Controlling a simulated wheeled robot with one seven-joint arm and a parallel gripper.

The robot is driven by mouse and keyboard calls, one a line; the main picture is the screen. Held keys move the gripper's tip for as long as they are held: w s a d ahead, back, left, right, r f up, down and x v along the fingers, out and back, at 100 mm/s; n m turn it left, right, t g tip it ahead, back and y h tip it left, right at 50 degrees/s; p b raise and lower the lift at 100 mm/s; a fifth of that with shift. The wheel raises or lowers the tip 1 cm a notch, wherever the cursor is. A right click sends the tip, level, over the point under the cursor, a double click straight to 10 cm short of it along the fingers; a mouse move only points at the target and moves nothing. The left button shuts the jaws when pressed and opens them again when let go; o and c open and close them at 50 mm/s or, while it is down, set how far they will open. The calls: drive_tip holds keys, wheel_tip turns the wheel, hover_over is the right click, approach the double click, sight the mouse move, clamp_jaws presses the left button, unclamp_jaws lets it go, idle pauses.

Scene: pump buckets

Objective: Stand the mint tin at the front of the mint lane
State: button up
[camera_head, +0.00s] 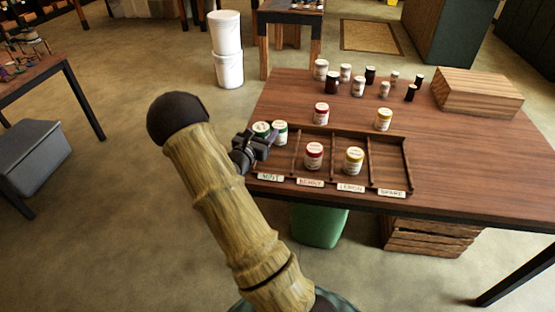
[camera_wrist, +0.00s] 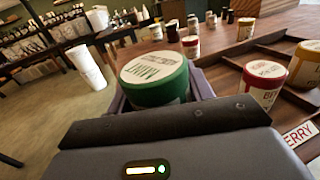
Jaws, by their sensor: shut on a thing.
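Two green mint tins with white lids, a left one (camera_head: 261,129) and a right one (camera_head: 280,132), show close together by the mint lane in the head view. My gripper (camera_head: 265,142) is at them and partly covers the left one. In the wrist view my gripper (camera_wrist: 157,95) is shut on a mint tin (camera_wrist: 160,85), with the fingers on either side of it. I cannot tell which of the two is held, or whether its base touches the lane. The mint lane's label (camera_head: 270,177) is on the rack's front edge at the left.
The lane rack (camera_head: 392,164) has a red berry tin (camera_head: 314,156) and a yellow lemon tin (camera_head: 354,160) in their lanes; the spare lane is empty. Another red tin (camera_head: 321,113) and yellow tin (camera_head: 384,119) stand behind it. Several jars and a wooden box (camera_head: 478,92) stand farther back.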

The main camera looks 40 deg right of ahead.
drive_tip(key=shift+m+g+h, duration=0.4)
drive_tip(key=shift+m+g, duration=0.1)
drive_tip(key=shift+g, duration=0.4)
drive_tip(key=d+r, duration=0.1)
drive_tip(key=s+d, duration=0.1)
drive_tip(key=d, duration=0.1)
drive_tip(key=d+r, duration=0.1)
drive_tip(key=shift+s+d+r+b, duration=0.2)
drive_tip(key=shift+s+r+b, duration=0.15)
drive_tip(key=shift+f, duration=3.2)
drive_tip(key=shift+f, duration=1.85)
drive_tip(key=shift+b, duration=0.3)
